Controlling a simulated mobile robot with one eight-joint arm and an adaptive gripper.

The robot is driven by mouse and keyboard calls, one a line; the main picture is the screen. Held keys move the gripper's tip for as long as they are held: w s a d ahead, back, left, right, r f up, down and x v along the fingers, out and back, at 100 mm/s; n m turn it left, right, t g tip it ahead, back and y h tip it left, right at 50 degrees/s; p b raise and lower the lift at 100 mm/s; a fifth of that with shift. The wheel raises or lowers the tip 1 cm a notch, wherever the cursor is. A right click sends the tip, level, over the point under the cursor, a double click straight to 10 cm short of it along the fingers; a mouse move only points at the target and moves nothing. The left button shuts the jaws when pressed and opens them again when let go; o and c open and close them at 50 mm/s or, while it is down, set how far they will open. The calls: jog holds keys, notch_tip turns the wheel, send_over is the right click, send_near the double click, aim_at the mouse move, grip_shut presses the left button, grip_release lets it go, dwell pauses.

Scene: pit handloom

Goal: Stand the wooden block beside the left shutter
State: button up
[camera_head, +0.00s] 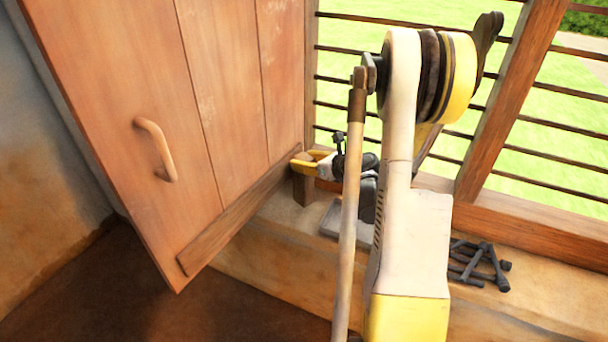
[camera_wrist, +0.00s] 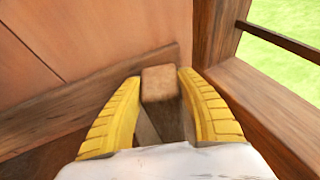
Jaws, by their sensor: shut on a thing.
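The wooden block (camera_wrist: 160,84) is between the two yellow fingers of my gripper (camera_wrist: 162,88) in the wrist view, with its end face toward the camera. In the head view the block (camera_head: 303,188) stands upright on the sill close to the left shutter's lower edge, and my gripper (camera_head: 312,163) holds it near its top. The left shutter (camera_head: 225,120) is a large plank panel with a wooden handle (camera_head: 156,150), swung open to the left. It also fills the upper left of the wrist view (camera_wrist: 90,35). I cannot tell whether block and shutter touch.
The window has dark horizontal bars (camera_head: 420,122) and a wooden post (camera_head: 512,95). A grey flat slab (camera_head: 332,220) lies on the sill near the block. Several dark rods (camera_head: 478,262) lie on the sill (camera_head: 545,290) to the right. My arm hides part of the sill.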

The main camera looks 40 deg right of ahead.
aim_at(304, 180)
jog(key=shift+f+b, duration=0.95)
jog(key=shift+f, duration=1)
jog(key=shift+f, duration=0.2)
jog(key=o, duration=1.4)
jog(key=shift+c, duration=0.2)
jog(key=shift+r, duration=0.15)
